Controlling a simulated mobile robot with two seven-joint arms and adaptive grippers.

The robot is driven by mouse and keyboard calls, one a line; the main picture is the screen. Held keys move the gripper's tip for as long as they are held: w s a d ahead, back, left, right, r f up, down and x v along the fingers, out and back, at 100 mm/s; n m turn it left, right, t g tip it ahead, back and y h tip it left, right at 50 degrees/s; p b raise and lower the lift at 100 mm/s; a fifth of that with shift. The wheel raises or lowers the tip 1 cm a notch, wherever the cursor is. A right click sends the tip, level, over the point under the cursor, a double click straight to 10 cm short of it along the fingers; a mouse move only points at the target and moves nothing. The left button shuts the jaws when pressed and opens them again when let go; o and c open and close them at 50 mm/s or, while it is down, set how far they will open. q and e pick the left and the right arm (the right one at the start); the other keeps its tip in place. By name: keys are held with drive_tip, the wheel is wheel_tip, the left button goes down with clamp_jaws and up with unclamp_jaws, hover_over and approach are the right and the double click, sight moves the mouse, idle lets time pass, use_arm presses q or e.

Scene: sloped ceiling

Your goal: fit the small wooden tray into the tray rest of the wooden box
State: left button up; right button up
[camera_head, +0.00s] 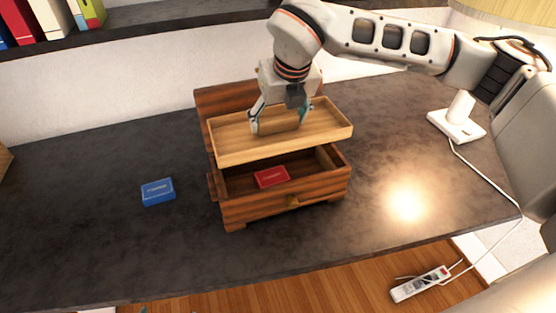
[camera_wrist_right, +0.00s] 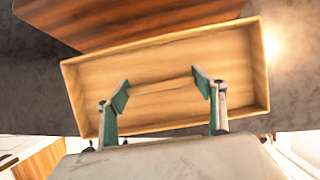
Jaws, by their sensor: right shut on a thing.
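The small wooden tray (camera_head: 285,147) is light wood, shallow, with a raised grip block in its middle. My right gripper (camera_head: 279,122) is shut on that block and holds the tray above the open wooden box (camera_head: 250,212). The tray sits slightly askew to the box and covers its back part. The front of the box's inside shows below the tray; the tray rest cannot be made out. In the right wrist view the tray (camera_wrist_right: 85,92) fills the middle, with the two fingers (camera_wrist_right: 163,92) at its grip block. My left gripper is out of view.
A red card box (camera_head: 272,177) lies inside the wooden box. A blue card box (camera_head: 158,191) lies on the dark table (camera_head: 90,230) to the left. The raised lid (camera_head: 222,97) stands behind the tray. A white lamp base (camera_head: 456,125) stands at the right.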

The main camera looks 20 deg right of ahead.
wheel_tip(320, 180, down, 14)
drive_tip(key=shift+w+r+p, duration=0.1)
drive_tip(key=shift+r+p, duration=0.1)
drive_tip(key=shift+p, duration=0.45)
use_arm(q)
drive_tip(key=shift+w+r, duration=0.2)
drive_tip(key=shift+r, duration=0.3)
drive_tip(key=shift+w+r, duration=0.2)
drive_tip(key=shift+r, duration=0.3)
use_arm(e)
drive_tip(key=shift+f, duration=0.15)
drive_tip(key=o, duration=1.4)
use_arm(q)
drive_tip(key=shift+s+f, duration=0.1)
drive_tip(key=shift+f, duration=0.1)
